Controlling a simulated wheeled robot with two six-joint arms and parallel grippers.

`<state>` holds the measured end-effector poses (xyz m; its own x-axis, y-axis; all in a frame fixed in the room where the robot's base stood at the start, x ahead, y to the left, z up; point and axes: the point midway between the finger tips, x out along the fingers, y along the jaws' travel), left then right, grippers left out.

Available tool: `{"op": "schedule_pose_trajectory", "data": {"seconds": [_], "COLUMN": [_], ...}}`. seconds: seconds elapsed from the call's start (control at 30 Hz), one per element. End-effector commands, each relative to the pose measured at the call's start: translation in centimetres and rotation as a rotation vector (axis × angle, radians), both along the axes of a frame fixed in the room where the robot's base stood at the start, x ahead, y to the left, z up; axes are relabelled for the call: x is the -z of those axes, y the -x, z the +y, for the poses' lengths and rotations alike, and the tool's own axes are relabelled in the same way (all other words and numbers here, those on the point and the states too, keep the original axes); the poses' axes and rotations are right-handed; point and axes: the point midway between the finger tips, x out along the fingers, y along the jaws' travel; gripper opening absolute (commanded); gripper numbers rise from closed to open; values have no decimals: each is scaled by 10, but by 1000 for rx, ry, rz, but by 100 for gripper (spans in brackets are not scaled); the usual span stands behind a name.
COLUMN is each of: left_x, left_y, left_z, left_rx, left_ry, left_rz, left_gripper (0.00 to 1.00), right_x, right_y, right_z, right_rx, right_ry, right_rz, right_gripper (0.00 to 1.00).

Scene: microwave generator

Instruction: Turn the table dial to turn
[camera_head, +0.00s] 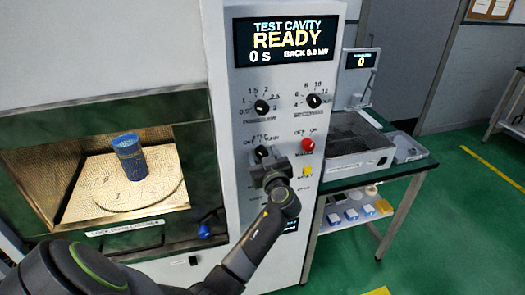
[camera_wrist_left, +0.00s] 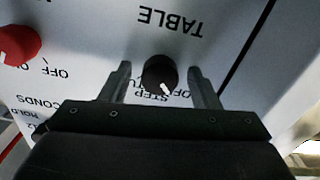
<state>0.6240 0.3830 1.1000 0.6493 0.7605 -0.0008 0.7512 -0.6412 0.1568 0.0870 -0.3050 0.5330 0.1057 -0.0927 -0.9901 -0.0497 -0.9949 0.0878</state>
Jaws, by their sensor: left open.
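The table dial (camera_wrist_left: 160,74) is a small black knob under the upside-down word TABLE in the left wrist view. Its white mark points down and slightly right there, around the STEP and OFF labels; the TURN label is partly hidden by a finger. In the head view the dial (camera_head: 262,152) shows just above my gripper on the front panel (camera_head: 228,120). My left gripper (camera_head: 268,168) is at the panel. Its open fingers stand on either side of the dial in the left wrist view (camera_wrist_left: 160,68), with gaps visible. My right gripper is not in view.
Two more black dials, the left one (camera_head: 262,106) and the right one (camera_head: 314,100), sit above. The display (camera_head: 285,38) reads READY. A blue cylinder (camera_head: 129,157) stands in the cavity.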

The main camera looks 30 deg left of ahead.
Motion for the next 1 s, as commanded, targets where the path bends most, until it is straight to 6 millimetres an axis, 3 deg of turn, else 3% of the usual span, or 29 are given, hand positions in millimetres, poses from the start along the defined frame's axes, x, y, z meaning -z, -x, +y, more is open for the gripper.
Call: {"op": "schedule_pose_trajectory", "data": {"seconds": [0.2, 0.53, 1.0], "left_x": [1, 0, 2], "left_y": [0, 0, 0], "left_z": [0, 0, 0], "left_rx": [0, 0, 1], "left_ry": [1, 1, -76], "left_rz": [1, 1, 89], "left_gripper": [55, 12, 11], "right_x": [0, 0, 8], "right_y": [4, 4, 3], "right_z": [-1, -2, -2], "right_rx": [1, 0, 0], "right_ry": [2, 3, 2], "right_rz": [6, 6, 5], "right_gripper": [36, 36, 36]}}
